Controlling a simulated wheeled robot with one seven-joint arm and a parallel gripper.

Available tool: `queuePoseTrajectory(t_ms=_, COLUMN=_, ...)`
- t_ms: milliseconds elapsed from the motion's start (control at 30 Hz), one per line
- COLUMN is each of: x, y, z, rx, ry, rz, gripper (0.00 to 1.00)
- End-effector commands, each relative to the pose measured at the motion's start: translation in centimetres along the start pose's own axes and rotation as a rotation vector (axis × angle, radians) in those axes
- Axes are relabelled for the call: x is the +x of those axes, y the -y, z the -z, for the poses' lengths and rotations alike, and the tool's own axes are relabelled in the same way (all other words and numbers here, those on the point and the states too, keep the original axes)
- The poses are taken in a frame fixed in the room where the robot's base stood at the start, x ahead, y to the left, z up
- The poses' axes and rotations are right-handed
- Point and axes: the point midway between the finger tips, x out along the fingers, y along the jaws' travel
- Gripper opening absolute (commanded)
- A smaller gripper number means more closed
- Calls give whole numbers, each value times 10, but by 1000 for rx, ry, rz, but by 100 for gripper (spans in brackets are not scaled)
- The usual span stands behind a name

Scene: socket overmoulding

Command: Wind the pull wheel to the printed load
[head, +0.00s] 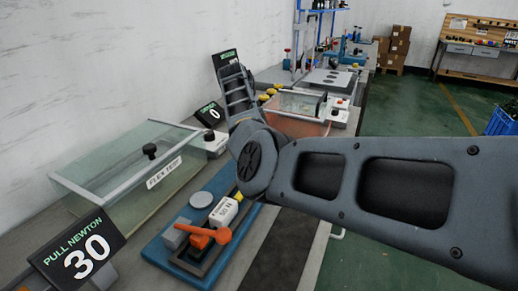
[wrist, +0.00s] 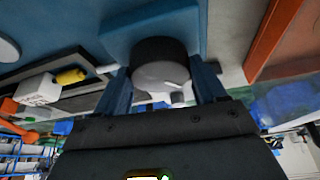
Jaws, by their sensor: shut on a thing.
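The pull wheel (wrist: 160,52), a dark round knob with a grey face and a short white mark, sits on a blue block in the wrist view. My gripper (wrist: 163,80) has one blue finger on each side of it and is shut on it. In the head view my arm hides the gripper and the wheel. The display labelled PULL NEWTON (head: 80,256) reads 30. A white block (head: 223,212) with a printed load ending in N sits on the blue rig (head: 156,250); its digits are too small to read surely. The block also shows in the wrist view (wrist: 38,90).
An orange clamp lever (head: 205,236) and a yellow part lie in line with the white block. A clear box (head: 120,185) marked FLEX TEST stands behind the rig. A second display (head: 210,114) reads 0. An orange-walled box (head: 290,124) stands farther along the bench.

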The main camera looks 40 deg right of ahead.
Motion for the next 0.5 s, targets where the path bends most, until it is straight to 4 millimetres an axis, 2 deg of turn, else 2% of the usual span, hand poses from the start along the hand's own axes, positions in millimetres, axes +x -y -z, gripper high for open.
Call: queuePoseTrajectory(t_ms=500, x=1, y=0, z=0, rx=50, ry=-1, rz=-22, gripper=40)
